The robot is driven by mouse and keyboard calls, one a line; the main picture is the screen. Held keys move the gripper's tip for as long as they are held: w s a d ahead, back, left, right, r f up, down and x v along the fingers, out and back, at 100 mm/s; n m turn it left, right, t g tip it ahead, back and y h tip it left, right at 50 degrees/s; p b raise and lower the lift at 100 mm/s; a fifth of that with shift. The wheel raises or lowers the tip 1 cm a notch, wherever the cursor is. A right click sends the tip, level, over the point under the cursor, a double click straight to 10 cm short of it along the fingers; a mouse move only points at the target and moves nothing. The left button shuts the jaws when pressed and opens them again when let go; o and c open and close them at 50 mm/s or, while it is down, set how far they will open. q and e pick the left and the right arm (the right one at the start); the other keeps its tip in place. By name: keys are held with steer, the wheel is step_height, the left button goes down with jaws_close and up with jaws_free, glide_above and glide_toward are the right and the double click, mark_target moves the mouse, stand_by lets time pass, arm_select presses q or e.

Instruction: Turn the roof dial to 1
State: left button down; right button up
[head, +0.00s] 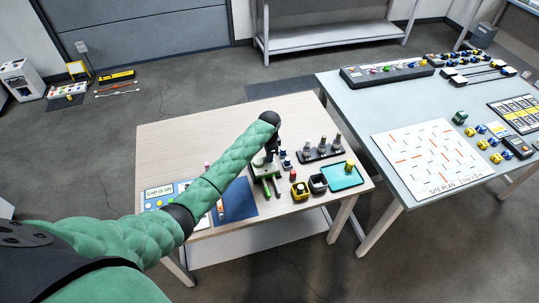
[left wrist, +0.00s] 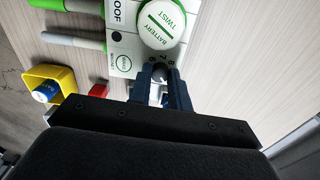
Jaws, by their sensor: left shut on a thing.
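A white and green device (left wrist: 122,42) lies on the wooden table, with a round cap marked BATTERY TWIST (left wrist: 160,22) and part of the word ROOF at its upper edge. A small dark dial (left wrist: 159,73) with tiny numerals beside it sits at the device's lower right. My left gripper (left wrist: 160,82) has its two fingers on either side of this dial and is shut on it. I cannot read the dial's setting. My right gripper is not in view.
A yellow bin (head: 301,190) and a red block (left wrist: 98,89) stand near the device. A teal tray (head: 343,178) and a dark rack (head: 320,152) are to its right. A blue mat (head: 238,205) lies in front. The table's back left is clear.

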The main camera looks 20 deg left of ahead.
arm_select(q)
steer(key=n, duration=0.5)
steer(key=shift+n, duration=2.4)
steer(key=c, duration=1.6)
jaws_free()
steer(key=shift+o, duration=0.2)
